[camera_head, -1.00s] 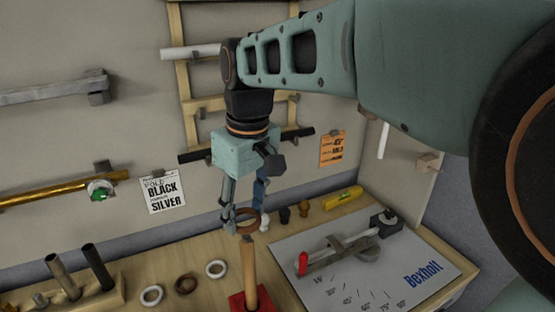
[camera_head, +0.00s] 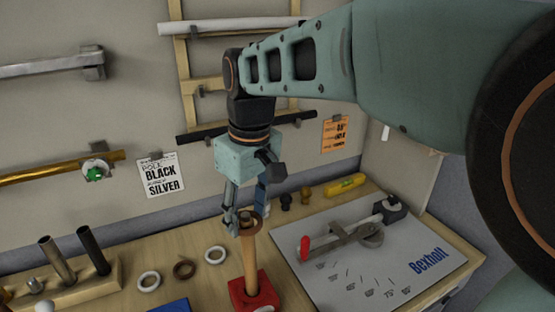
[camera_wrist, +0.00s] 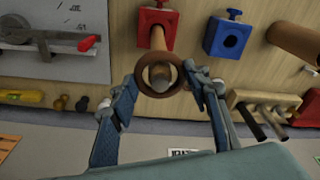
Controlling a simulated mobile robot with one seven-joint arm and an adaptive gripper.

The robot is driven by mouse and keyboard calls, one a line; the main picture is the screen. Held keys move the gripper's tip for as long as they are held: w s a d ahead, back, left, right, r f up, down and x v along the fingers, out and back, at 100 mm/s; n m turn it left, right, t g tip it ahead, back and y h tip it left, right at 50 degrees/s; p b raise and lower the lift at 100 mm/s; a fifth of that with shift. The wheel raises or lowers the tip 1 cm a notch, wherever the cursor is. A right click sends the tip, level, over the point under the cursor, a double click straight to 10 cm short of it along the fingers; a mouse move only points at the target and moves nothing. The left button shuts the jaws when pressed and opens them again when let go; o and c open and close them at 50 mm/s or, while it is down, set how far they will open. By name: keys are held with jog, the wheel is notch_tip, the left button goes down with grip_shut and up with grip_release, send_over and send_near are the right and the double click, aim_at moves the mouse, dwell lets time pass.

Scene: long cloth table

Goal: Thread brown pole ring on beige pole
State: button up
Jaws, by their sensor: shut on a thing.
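The brown pole ring (camera_head: 243,230) is held between the fingertips of my gripper (camera_head: 246,219), at the top of the beige pole (camera_head: 250,262). The pole stands upright in a red base (camera_head: 253,296). In the wrist view, both fingers of my gripper (camera_wrist: 162,78) press on the sides of the brown ring (camera_wrist: 160,94). The pole's round tip (camera_wrist: 159,75) shows inside the ring opening, and its shaft (camera_wrist: 157,38) runs up to the red base. I cannot tell whether the tip has passed through the ring or sits just beneath it.
Two white rings (camera_head: 215,255) (camera_head: 148,282) and another brown ring (camera_head: 184,268) lie left of the pole. A Bexholt angle board (camera_head: 370,255) lies right. A blue base (camera_wrist: 230,38) is beside the red one.

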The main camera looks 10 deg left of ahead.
jog(key=shift+f, duration=0.1)
jog(key=o, duration=1)
jog(key=shift+c, duration=0.2)
notch_tip(320, 180, up, 12)
jog(key=d, duration=0.1)
jog(key=shift+s, duration=0.45)
jog(key=shift+d, duration=0.2)
